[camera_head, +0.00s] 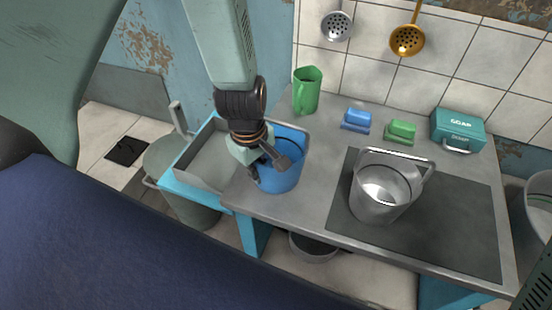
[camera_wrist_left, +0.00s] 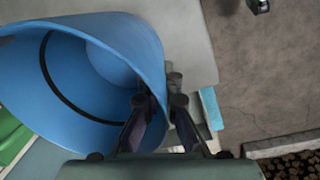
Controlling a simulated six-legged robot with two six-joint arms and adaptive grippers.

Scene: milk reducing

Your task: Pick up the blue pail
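The blue pail (camera_head: 285,174) stands upright on the left part of the grey worktop, at its front edge. In the left wrist view the blue pail (camera_wrist_left: 95,45) fills the upper left, its opening facing the camera and a dark line across its inner wall. My left gripper (camera_head: 268,170) comes down from above at the pail's left front rim. In the wrist view the gripper (camera_wrist_left: 163,103) has one finger inside the pail and one outside, with the rim between them. The fingers stand apart. Contact with the wall is unclear. My right gripper is out of view.
A metal pail (camera_head: 378,195) stands on the dark mat (camera_head: 450,225) to the right. A green jug (camera_head: 307,92), a blue sponge (camera_head: 357,119), a green sponge (camera_head: 401,131) and a soap box (camera_head: 458,130) stand behind. A grey sink tray (camera_head: 207,158) adjoins on the left.

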